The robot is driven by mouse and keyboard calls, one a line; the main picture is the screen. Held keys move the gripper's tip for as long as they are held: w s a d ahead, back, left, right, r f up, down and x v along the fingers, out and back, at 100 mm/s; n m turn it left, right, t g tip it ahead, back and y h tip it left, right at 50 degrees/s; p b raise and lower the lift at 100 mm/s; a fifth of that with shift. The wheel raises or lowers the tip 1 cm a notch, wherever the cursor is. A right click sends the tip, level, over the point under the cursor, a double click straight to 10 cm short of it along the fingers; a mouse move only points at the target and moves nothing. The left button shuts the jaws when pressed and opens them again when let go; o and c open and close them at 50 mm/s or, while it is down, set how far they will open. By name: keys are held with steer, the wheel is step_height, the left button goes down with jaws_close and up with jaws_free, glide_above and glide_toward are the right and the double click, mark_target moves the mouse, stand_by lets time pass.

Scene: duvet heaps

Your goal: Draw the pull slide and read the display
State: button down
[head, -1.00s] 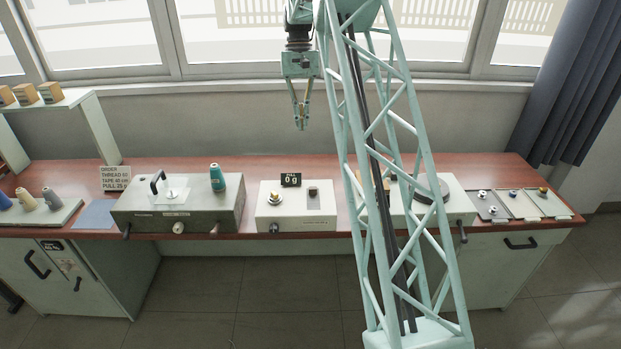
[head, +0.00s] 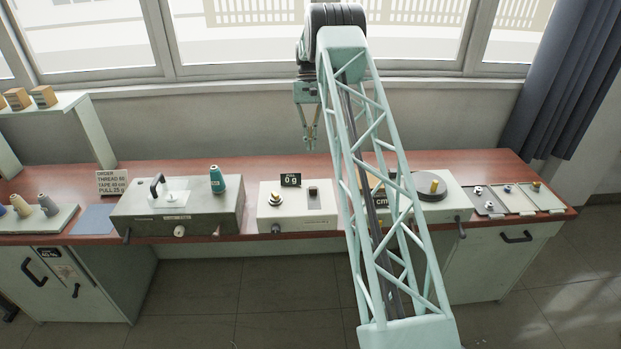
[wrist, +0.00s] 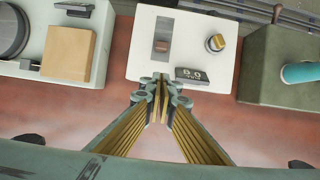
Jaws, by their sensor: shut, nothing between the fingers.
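The white middle box (head: 270,213) stands on the bench. A black display (head: 291,180) at its back edge reads "PULL 0 g" in the head view. The box top carries a round knob (head: 276,198) and a dark slot with a slide (head: 313,196). In the wrist view the same slot and slide (wrist: 162,40), the knob (wrist: 215,42) and the display (wrist: 191,75) show. A dark knob (head: 275,228) sits on the box front. My gripper (head: 310,148) is shut and empty, above and behind the box, its fingers pointing down. It also shows in the wrist view (wrist: 160,77).
A grey-green box (head: 150,228) with a handle and teal spool (head: 217,180) stands left. A box with a round disc (head: 428,187) and "cm" display stands right, partly behind my arm. An order card (head: 112,183) reads thread 50, tape 40 cm, pull 25 g.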

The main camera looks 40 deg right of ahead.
mark_target(313, 191)
steer(key=shift+d+f, duration=0.2)
steer(key=shift+f, duration=0.25)
steer(key=shift+d+f, duration=0.2)
steer(key=shift+f, duration=0.25)
steer(key=shift+f, duration=0.1)
steer(key=x, duration=0.9)
steer(key=shift+s+a+f, duration=0.15)
steer(key=shift+a+f, duration=0.1)
steer(key=shift+f, duration=0.1)
steer(key=shift+s+a+b, duration=0.2)
steer(key=shift+s+a, duration=0.35)
steer(key=shift+s, duration=0.25)
steer(key=shift+s+a+b, duration=0.15)
steer(key=shift+s+a, duration=0.45)
steer(key=shift+s, duration=0.2)
